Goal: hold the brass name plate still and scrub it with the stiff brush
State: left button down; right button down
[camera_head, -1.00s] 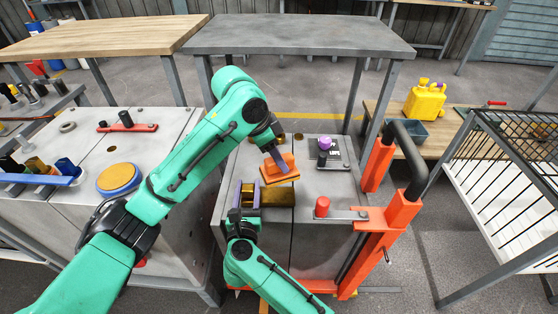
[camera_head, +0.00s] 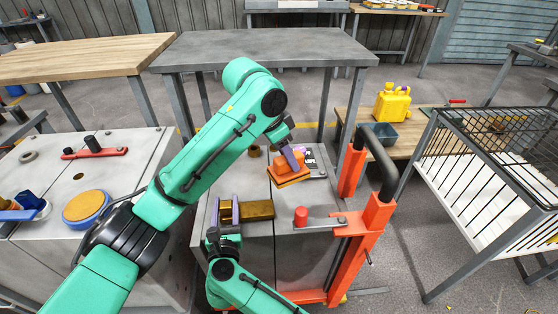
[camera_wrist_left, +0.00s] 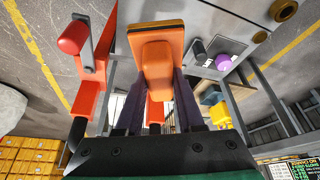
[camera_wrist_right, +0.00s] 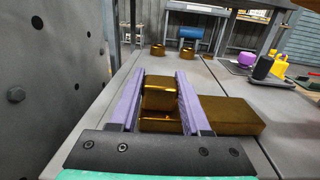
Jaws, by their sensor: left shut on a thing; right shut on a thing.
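The stiff brush (camera_head: 289,172) has an orange back, and its bristles are hidden beneath it. My left gripper (camera_head: 295,158) is shut on the brush and holds it above the grey bench top, behind and right of the brass. In the left wrist view the brush (camera_wrist_left: 158,65) sits between the fingers (camera_wrist_left: 158,85). The brass name plate (camera_head: 256,209) looks like a thick brass block near the bench's front left. My right gripper (camera_head: 226,210) is shut on its left part. In the right wrist view brass shows between the fingers (camera_wrist_right: 160,95) and extends right (camera_wrist_right: 230,115). The brush is apart from the plate.
A red knob (camera_head: 301,216) on a grey bar stands right of the plate. An orange frame with black handles (camera_head: 382,165) borders the bench's right side. A grey table (camera_head: 270,50) stands behind. A yellow jerry can (camera_head: 392,102) is on a low wooden bench.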

jog(key=shift+c, duration=1.4)
grip_release()
